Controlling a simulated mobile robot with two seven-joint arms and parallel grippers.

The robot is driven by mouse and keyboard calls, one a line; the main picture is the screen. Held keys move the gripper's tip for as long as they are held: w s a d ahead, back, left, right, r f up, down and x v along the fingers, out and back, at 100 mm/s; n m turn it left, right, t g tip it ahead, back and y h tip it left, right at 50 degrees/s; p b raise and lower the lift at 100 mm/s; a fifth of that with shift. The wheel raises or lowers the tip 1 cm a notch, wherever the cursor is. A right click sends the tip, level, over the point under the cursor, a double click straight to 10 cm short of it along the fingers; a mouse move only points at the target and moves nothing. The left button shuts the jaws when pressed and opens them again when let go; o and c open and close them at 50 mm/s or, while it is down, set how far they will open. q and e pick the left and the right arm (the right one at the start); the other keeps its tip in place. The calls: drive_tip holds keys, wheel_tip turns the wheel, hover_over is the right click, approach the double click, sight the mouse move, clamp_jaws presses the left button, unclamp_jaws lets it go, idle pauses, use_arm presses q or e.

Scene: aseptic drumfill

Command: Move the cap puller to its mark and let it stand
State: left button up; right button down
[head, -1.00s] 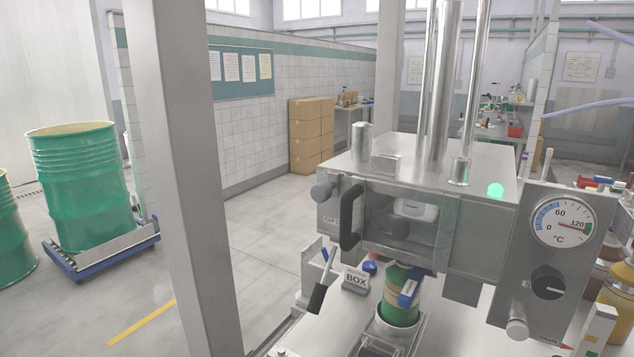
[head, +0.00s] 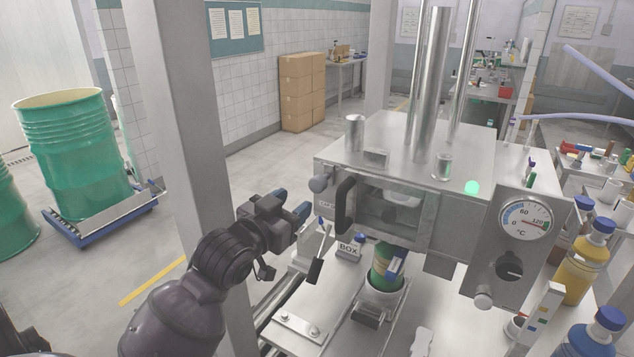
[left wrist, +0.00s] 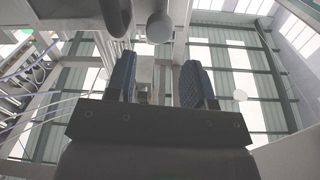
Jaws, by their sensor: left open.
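My left gripper (head: 293,203) is open and empty. It is raised in front of the steel machine (head: 420,200), left of its black door handle (head: 345,204). The left wrist view shows its two dark blue fingers (left wrist: 158,85) apart, with nothing between them. I cannot tell for sure which thing is the cap puller. A slim piece with a black grip (head: 315,270) and a pale shaft stands tilted just right of the gripper, apart from it. A green container (head: 381,268) with a blue-and-white part sits in a cup under the machine. My right gripper is out of view.
A grey post (head: 190,110) rises behind my left arm. A dial panel (head: 515,245) and bottles with blue caps (head: 583,262) are at right. The bench front (head: 330,310) has clear room.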

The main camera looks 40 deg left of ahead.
sight(314, 187)
use_arm(q)
drive_tip(key=w+p, duration=0.1)
drive_tip(key=w, duration=0.8)
drive_tip(key=shift+a, duration=0.15)
drive_tip(key=shift+c, duration=0.3)
